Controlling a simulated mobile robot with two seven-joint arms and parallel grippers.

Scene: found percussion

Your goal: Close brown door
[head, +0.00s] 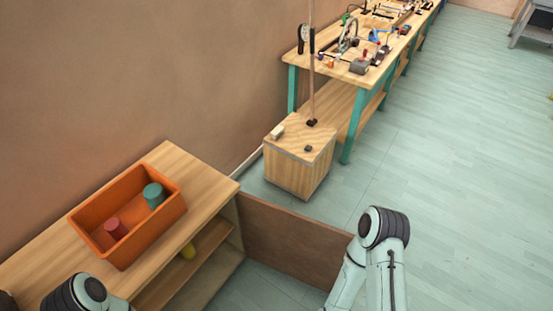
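The brown door (290,241) is a flat panel standing open. It juts out to the right from the far front corner of a low wooden cabinet (205,192). The door's right end is hidden behind my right arm, and its lower part runs down towards the floor. My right arm's bent joint and links are at the lower right, in front of the door's end. A joint of my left arm shows at the bottom left. Neither gripper is in view.
An orange bin (88,218) on the cabinet holds a red cylinder (115,228) and a teal cylinder (153,195). A wooden box (297,172) with a pole stands beyond the door. A cluttered workbench (333,68) runs along the wall. Floor (460,170) at right is clear.

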